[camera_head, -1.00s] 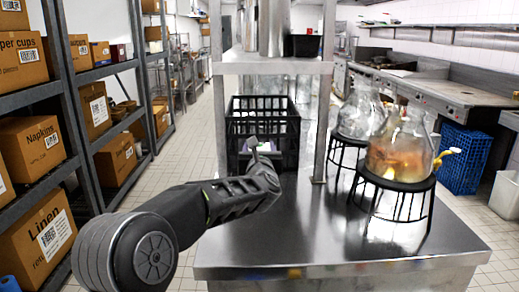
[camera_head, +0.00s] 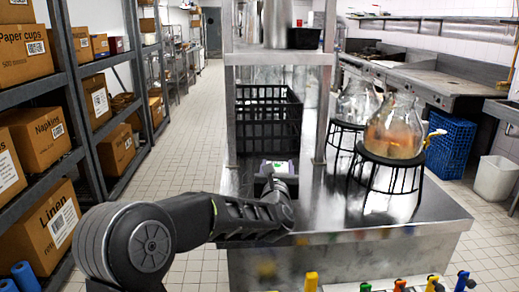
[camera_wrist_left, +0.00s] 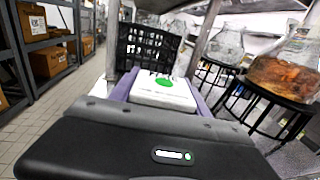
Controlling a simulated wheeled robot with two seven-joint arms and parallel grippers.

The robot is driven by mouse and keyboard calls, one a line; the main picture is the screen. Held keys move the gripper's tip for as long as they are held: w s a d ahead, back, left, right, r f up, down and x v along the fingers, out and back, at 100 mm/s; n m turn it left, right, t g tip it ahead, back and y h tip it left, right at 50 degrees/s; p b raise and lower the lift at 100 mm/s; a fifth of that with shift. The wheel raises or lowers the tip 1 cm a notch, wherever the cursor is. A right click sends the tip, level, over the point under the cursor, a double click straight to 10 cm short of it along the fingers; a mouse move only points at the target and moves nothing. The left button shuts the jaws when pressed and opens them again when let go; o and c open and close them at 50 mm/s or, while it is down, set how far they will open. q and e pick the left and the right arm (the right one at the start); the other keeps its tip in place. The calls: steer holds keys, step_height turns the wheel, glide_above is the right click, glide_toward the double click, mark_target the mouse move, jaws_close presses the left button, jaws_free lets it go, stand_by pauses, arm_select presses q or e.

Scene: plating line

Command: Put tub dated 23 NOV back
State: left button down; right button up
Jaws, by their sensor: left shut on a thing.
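The tub (camera_head: 281,166) is small, with a white lid and a green mark, and sits in front of the black crate in the head view. My left gripper (camera_head: 278,175) is shut on it. In the left wrist view the tub (camera_wrist_left: 162,91) lies between two purple fingers, its white top with a green spot facing up. No date can be read. The black slatted crate (camera_head: 268,120) stands on the steel counter beyond the tub; it also shows in the left wrist view (camera_wrist_left: 146,47). My right gripper is out of view.
Glass jars (camera_head: 395,128) on black wire stands (camera_head: 391,175) are at the right of the counter. A steel shelf post (camera_head: 325,110) rises beside the crate. Brown boxes (camera_head: 50,225) fill the left rack. Several coloured items (camera_head: 311,281) line the near edge. Bare counter (camera_head: 325,205) lies right of my gripper.

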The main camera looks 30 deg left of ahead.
arm_select(q)
steer(key=d+f+h, duration=0.1)
steer(key=d+f, duration=0.2)
steer(key=d+f+m+h, duration=0.1)
steer(key=d+f, duration=0.2)
steer(key=d+f+m+t+h, duration=0.1)
steer(key=d+f, duration=0.2)
steer(key=shift+s+d+h, duration=0.25)
steer(key=shift+s+h, duration=0.05)
steer(key=s+d+f+m+t+h, duration=0.1)
steer(key=s+d+f+m+h, duration=0.2)
steer(key=d+f, duration=0.8)
steer(key=s+h, duration=0.2)
steer(key=shift+s+d+m+p, duration=0.25)
steer(key=shift+s+m+p, duration=0.05)
steer(key=shift+m, duration=0.1)
